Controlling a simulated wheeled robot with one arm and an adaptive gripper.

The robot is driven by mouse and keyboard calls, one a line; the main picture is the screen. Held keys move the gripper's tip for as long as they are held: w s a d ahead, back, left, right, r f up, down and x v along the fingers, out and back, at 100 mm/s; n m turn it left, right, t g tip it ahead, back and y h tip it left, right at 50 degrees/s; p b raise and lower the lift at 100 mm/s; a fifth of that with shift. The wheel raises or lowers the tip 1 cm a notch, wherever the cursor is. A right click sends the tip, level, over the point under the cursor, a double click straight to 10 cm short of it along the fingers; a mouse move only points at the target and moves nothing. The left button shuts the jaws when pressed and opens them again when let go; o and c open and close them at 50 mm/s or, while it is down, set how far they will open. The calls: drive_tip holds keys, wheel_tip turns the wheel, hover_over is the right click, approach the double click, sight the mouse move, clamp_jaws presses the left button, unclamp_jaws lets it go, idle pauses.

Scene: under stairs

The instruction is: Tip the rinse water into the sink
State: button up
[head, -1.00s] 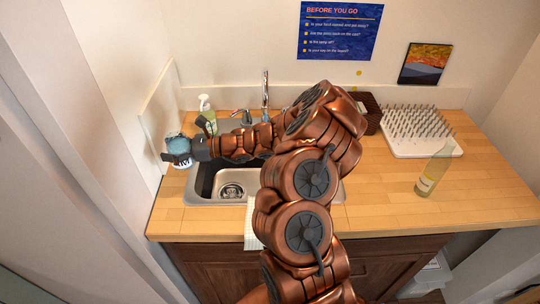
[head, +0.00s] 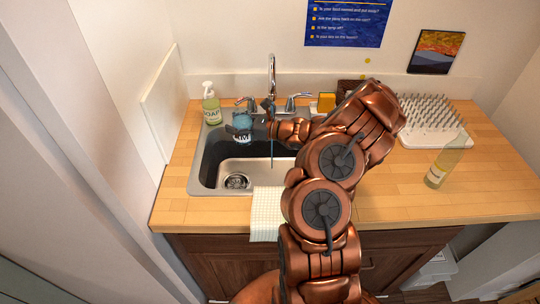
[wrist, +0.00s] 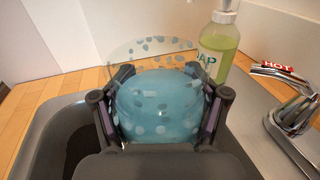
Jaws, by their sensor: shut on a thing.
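A clear cup with blue spots (head: 242,121) holds blue water, which shows clearly in the wrist view (wrist: 160,108). My gripper (wrist: 158,74) is shut on the cup, with a finger on each side. The cup is held above the far left part of the sink (head: 198,172), beside the tap (head: 272,72). It looks about upright, with the water still inside. My wrist and arm hide part of the sink's right side. The drain (head: 236,181) shows in the basin below.
A soap bottle (head: 210,104) stands behind and left of the cup. A cloth (head: 267,212) hangs over the front edge. The left counter is clear.

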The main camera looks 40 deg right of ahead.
drive_tip(key=s+d+f+m+t+h, duration=0.1)
drive_tip(key=s+d+f+h, duration=0.1)
drive_tip(key=d, duration=0.5)
drive_tip(key=s+d+f+m+t+h+b, duration=0.1)
drive_tip(key=s+d+f+h, duration=0.1)
drive_tip(key=d, duration=0.6)
drive_tip(key=shift+s+f+m+b, duration=0.3)
drive_tip(key=shift+s+m, duration=0.1)
drive_tip(key=shift+s, duration=0.4)
drive_tip(key=shift+a, duration=0.1)
drive_tip(key=shift+s+a+f+n+b, duration=0.15)
drive_tip(key=shift+a+n+b, duration=0.55)
drive_tip(key=shift+b, duration=0.9)
drive_tip(key=shift+s+a+f+n+b, duration=0.1)
drive_tip(key=shift+a+n+b, duration=0.15)
drive_tip(key=shift+n+b, duration=1.05)
